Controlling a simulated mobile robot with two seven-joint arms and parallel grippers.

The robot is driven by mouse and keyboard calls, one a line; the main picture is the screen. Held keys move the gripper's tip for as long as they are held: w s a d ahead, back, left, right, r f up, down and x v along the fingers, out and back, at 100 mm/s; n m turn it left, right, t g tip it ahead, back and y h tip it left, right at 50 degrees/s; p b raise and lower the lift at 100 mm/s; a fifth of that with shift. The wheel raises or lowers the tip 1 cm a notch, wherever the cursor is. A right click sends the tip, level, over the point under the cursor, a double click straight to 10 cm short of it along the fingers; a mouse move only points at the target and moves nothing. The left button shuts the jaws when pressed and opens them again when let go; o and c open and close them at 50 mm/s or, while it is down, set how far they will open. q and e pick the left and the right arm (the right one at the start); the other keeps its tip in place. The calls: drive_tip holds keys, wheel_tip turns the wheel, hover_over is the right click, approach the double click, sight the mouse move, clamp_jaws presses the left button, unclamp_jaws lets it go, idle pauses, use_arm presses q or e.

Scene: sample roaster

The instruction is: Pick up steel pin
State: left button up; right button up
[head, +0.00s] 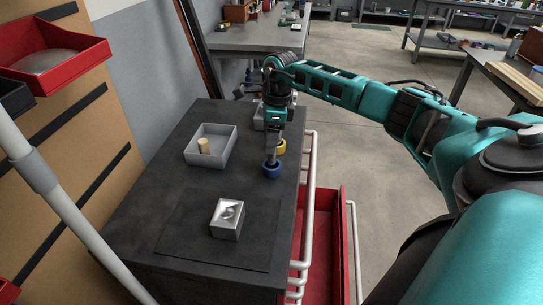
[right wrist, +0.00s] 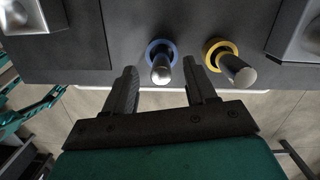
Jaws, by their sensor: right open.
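Two metallic pins stand on the dark bench top in the right wrist view. One shiny silver pin (right wrist: 161,70) stands in a blue ring (right wrist: 172,47). The other, a darker grey pin (right wrist: 237,70), stands in a yellow ring (right wrist: 211,46). I cannot tell for certain which is the steel one. My right gripper (right wrist: 160,72) is open and empty, its fingers either side of the line to the blue-ringed pin, not closed on it. In the head view the gripper (head: 271,155) hides the pins; the blue ring (head: 271,169) and yellow ring (head: 280,147) show. My left gripper is not in view.
A grey tray (head: 225,158) holds a tan cylinder (head: 204,146). A metal block (head: 226,218) with a hollow top sits on a dark mat (head: 180,235). White rails (head: 308,190) and a red drawer (head: 325,240) line the bench's right side.

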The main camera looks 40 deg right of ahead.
sight(272, 158)
wheel_tip(272, 158, down, 4)
drive_tip(key=shift+s+d+f, duration=0.1)
drive_tip(key=shift+f, duration=0.55)
drive_tip(key=shift+c, duration=0.2)
clamp_jaws()
drive_tip(key=shift+r, duration=0.1)
